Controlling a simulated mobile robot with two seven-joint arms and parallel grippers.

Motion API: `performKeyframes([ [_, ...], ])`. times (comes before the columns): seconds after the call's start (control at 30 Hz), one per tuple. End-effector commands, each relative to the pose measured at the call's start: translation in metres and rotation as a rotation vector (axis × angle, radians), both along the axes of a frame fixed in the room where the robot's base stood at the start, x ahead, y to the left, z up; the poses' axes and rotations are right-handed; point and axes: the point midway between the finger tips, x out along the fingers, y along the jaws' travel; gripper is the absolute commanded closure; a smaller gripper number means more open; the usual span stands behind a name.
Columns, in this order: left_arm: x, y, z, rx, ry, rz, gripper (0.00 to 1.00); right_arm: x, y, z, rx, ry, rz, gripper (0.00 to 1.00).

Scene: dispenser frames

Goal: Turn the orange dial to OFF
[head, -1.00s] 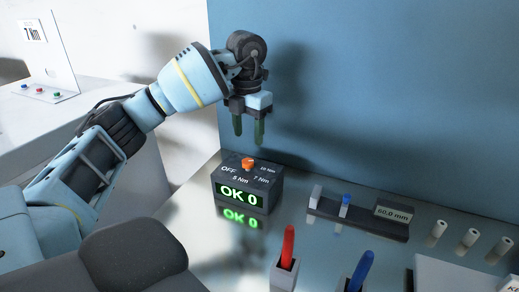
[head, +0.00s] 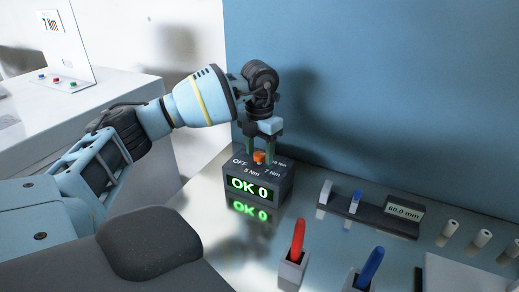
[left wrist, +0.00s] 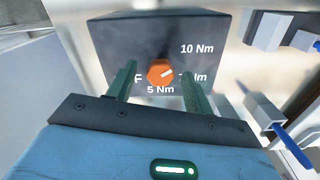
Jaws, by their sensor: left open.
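The orange dial (head: 259,156) sits on top of a dark box (head: 284,185) with labels OFF, 5 Nm, 7 Nm and 10 Nm. The box's green display reads OK 0. In the left wrist view the dial (left wrist: 160,73) has a white mark pointing to the upper right, roughly toward 7 Nm. My left gripper (head: 262,146) points down over the box, open, with one finger on each side of the dial. In the wrist view there is a gap between the dial and each finger. The fingers partly hide the OFF and 7 Nm labels there.
A red-handled tool (head: 298,240) and a blue-handled tool (head: 371,264) stand in holders in front. A gauge reading 60.0 mm (head: 404,210) and several pale cylinders (head: 481,238) are to the right. A blue panel (head: 400,90) rises close behind the box.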

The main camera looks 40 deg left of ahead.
Motion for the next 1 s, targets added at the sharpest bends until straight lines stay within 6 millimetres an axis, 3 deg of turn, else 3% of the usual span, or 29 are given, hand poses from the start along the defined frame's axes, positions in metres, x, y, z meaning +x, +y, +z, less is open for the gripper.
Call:
performKeyframes([
  [0.13, -0.0001, 0.0001, 0.0, 0.0, 0.001, 0.0, 0.51, 0.0005, 0.0, 0.0002, 0.0, -0.001, 0.0, 0.64],
  [0.47, -0.0001, 0.0001, 0.0001, 0.0, 0.001, 0.0, 0.93, 0.0003, 0.0, 0.0003, 0.0, -0.001, 0.0, 0.64],
  [0.77, -0.0002, 0.0, 0.0006, 0.0, 0.001, -0.039, 0.93, 0.0015, 0.0003, 0.0019, 0.001, -0.004, -0.002, 0.64],
  [1.0, -0.0002, -0.0002, 0.001, -0.001, 0.002, -0.176, 0.93, 0.0035, 0.0005, 0.006, 0.002, -0.01, -0.003, 0.64],
])
